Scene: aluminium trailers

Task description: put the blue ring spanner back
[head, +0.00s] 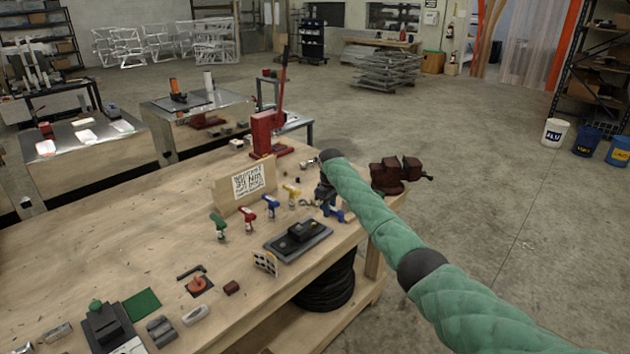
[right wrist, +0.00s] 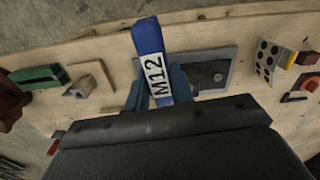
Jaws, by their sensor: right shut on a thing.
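The blue ring spanner (right wrist: 150,60) is in my right gripper; its blue part with a white M12 label points up in the right wrist view. In the head view, blue (head: 336,214) shows below the end of my right arm, at the right edge of the workbench. My right gripper (right wrist: 155,88) is shut on it, with a finger at each side. The spanner's ring end cannot be made out. My right gripper (head: 328,195) is above the bench in the head view. My left gripper is not in view.
Coloured upright pieces, including a green one (head: 219,226) and a yellow one (head: 291,190), stand before a labelled board (head: 245,187). A dark grey block (head: 298,240), a red press (head: 267,132) and a brown vise (head: 392,174) are nearby. The bench's left part (head: 100,240) is mostly clear.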

